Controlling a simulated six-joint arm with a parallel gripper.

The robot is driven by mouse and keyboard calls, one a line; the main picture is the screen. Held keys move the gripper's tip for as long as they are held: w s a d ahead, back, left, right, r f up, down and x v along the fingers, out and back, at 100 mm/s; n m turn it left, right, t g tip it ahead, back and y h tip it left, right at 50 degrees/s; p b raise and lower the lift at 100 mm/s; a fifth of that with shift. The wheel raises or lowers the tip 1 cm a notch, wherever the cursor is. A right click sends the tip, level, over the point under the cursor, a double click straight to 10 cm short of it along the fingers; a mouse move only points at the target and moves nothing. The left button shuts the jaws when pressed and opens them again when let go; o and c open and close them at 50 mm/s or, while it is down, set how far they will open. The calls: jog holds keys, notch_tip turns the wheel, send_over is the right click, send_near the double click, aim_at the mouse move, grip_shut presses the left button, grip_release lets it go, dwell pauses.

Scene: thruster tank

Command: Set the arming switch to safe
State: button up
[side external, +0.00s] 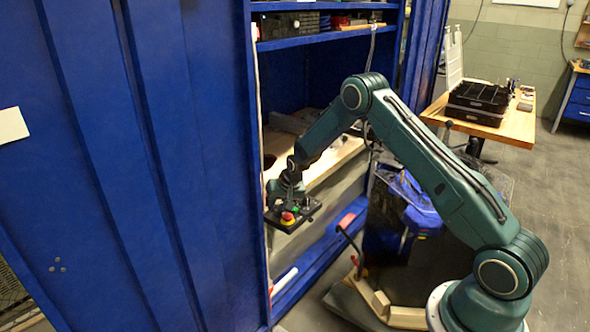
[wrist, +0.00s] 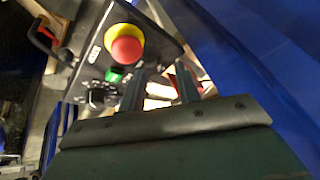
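A black control panel (side external: 308,213) shows beside the blue cabinet's opening in the side external view. It fills the upper left of the wrist view (wrist: 165,50). It carries a red mushroom button (wrist: 126,49) on a yellow base, a green button (wrist: 115,75) and a black rotary knob (wrist: 101,96) with pale marks around it. The knob looks like the arming switch; I cannot read its setting. My gripper (wrist: 160,80) has its two fingers apart, with bright background showing between them. The fingers are beside the panel's edge, right of the knob, and are not around it.
The blue cabinet (side external: 130,150) stands close on the left, with a shelf (side external: 325,38) above. A wooden surface (side external: 340,160) lies inside it. A wooden table (side external: 515,128) with black trays (side external: 475,105) is at the back right. The floor at right is open.

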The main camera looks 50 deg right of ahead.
jog(key=shift+x, duration=0.95)
grip_shut()
jog(key=shift+w+g, duration=0.25)
jog(key=shift+g, duration=0.45)
grip_release()
jog(key=shift+r, duration=0.1)
